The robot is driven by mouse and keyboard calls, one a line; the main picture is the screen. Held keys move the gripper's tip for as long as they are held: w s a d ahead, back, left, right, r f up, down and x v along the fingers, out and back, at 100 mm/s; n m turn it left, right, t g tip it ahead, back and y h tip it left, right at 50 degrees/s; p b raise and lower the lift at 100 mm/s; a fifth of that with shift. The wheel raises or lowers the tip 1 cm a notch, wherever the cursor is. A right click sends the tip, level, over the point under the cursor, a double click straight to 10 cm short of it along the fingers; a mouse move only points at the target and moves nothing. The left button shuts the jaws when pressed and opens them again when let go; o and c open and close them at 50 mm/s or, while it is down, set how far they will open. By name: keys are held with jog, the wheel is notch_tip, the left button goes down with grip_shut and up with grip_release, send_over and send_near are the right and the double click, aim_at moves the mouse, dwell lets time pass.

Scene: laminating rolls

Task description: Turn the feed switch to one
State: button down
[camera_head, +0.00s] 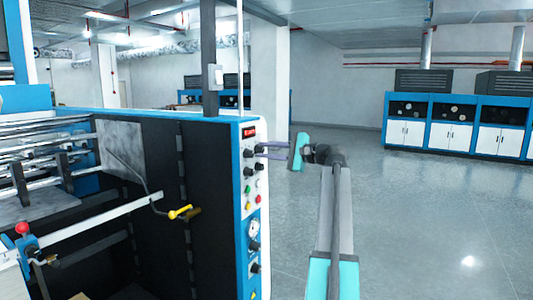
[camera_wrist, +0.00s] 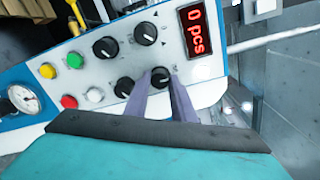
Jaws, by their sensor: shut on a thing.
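My gripper (camera_head: 262,151) reaches from the right to the upper part of the machine's white control panel (camera_head: 240,180). In the wrist view its two purple fingers (camera_wrist: 162,80) are closed around a black rotary switch (camera_wrist: 160,72), one finger on each side. A second black switch (camera_wrist: 124,87) sits just left of it, outside the fingers. Two more black knobs, one (camera_wrist: 105,47) and another (camera_wrist: 144,33), are higher in that view. The labels are too small to read, so I cannot tell which is named feed. The held switch's exact setting is also unclear.
A red display (camera_wrist: 195,30) reads "0 pcs". Yellow (camera_wrist: 47,71), white (camera_wrist: 75,59), red (camera_wrist: 69,101) and green (camera_wrist: 95,95) buttons and a gauge (camera_wrist: 20,100) share the panel. Open floor (camera_head: 430,220) lies right of the machine; blue cabinets (camera_head: 455,125) stand far behind.

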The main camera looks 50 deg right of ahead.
jog(key=c, duration=1.5)
grip_release()
jog(key=b+v, duration=0.3)
jog(key=v, duration=1.1)
jog(key=shift+w, duration=0.1)
